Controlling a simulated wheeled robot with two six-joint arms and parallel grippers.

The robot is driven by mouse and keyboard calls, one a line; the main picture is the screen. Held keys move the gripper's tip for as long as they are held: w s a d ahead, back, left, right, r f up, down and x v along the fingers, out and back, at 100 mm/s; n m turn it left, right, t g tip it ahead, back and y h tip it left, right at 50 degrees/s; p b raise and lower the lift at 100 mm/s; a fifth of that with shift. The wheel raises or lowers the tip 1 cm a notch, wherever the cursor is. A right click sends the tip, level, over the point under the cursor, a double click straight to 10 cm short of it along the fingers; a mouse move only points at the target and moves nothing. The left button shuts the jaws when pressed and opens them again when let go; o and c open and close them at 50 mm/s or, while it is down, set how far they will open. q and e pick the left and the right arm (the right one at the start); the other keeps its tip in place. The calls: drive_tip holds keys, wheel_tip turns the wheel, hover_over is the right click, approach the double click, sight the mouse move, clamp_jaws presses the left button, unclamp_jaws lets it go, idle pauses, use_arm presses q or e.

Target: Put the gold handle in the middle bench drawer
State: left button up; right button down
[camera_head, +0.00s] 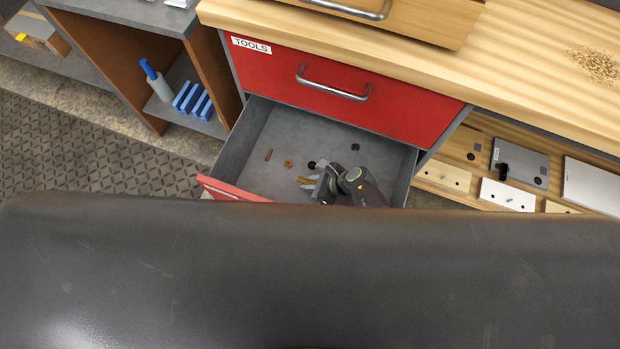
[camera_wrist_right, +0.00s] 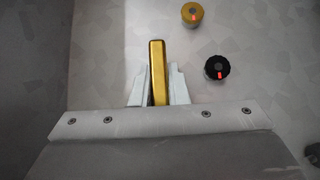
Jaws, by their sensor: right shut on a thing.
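The gold handle (camera_wrist_right: 157,70) is a slim gold bar between the fingers of my right gripper (camera_wrist_right: 157,88) in the right wrist view. The fingers are shut on it. In the head view, my right gripper (camera_head: 312,185) is inside the open drawer (camera_head: 262,130) below the red TOOLS drawer, with the gold handle (camera_head: 304,180) at its tips. Whether the handle touches the drawer floor cannot be told. My left gripper is not in view.
The drawer holds a gold knob (camera_wrist_right: 192,13), a black knob (camera_wrist_right: 217,67), a brown bar (camera_head: 268,154) and a dark round piece (camera_head: 355,147). The red TOOLS drawer (camera_head: 330,95) above is shut. A shelf with plates (camera_head: 508,194) lies right. My dark body fills the foreground.

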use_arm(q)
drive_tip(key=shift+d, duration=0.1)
use_arm(e)
drive_tip(key=shift+f, duration=0.15)
drive_tip(key=c, duration=1.4)
unclamp_jaws()
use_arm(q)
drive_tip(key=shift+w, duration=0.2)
use_arm(e)
drive_tip(key=shift+r, duration=0.3)
use_arm(q)
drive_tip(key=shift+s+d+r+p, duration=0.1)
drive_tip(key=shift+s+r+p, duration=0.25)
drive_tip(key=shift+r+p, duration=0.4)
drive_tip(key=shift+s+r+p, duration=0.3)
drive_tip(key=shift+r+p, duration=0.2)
drive_tip(key=shift+p, duration=0.45)
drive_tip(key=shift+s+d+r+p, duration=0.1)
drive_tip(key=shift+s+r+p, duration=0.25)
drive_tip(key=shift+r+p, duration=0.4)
use_arm(e)
drive_tip(key=v, duration=1.2)
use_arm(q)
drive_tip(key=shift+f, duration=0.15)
use_arm(e)
drive_tip(key=shift+f, duration=0.15)
